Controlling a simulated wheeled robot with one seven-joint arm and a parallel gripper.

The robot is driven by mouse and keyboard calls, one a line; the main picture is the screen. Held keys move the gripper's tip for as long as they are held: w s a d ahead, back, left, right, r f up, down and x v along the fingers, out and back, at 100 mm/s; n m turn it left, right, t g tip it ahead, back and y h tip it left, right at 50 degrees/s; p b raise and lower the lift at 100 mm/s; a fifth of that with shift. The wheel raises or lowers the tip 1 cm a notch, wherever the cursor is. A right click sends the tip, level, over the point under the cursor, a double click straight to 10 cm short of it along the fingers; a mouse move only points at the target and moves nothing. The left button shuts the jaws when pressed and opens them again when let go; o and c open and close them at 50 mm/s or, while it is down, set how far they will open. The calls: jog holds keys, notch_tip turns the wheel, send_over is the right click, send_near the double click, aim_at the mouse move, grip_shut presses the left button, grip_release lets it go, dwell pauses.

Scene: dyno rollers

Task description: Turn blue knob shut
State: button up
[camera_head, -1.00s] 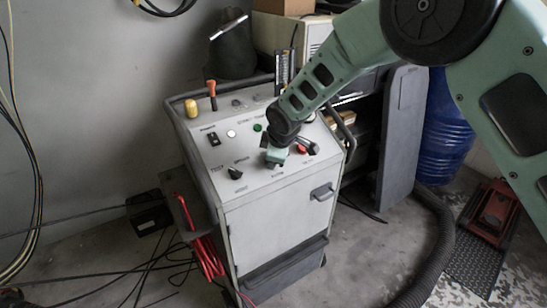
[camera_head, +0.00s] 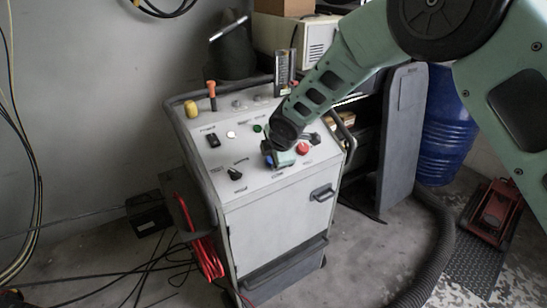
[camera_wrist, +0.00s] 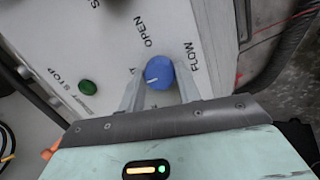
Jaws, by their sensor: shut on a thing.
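The blue knob (camera_wrist: 159,72) is on the white sloping panel of the cabinet (camera_wrist: 110,30). The words OPEN and FLOW are printed near it; another label to its left is mostly hidden. A white mark on the knob points to the lower left in the wrist view. My gripper (camera_wrist: 160,80) has one finger on each side of the knob and is shut on it. In the head view my gripper (camera_head: 277,157) is at the panel's front part, with a small bit of blue (camera_head: 268,159) showing beside it.
A red button (camera_head: 302,148) and a black lever (camera_head: 314,139) are close to my gripper's right. A black knob (camera_head: 234,174) is to its left. A green button (camera_head: 257,128) sits behind. An orange-tipped lever (camera_head: 212,92) stands at the back left.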

jog(key=o, duration=1)
jog(key=shift+c, duration=0.2)
jog(key=v, duration=1.7)
jog(key=shift+s+d+r, duration=0.15)
jog(key=shift+s+r, duration=0.05)
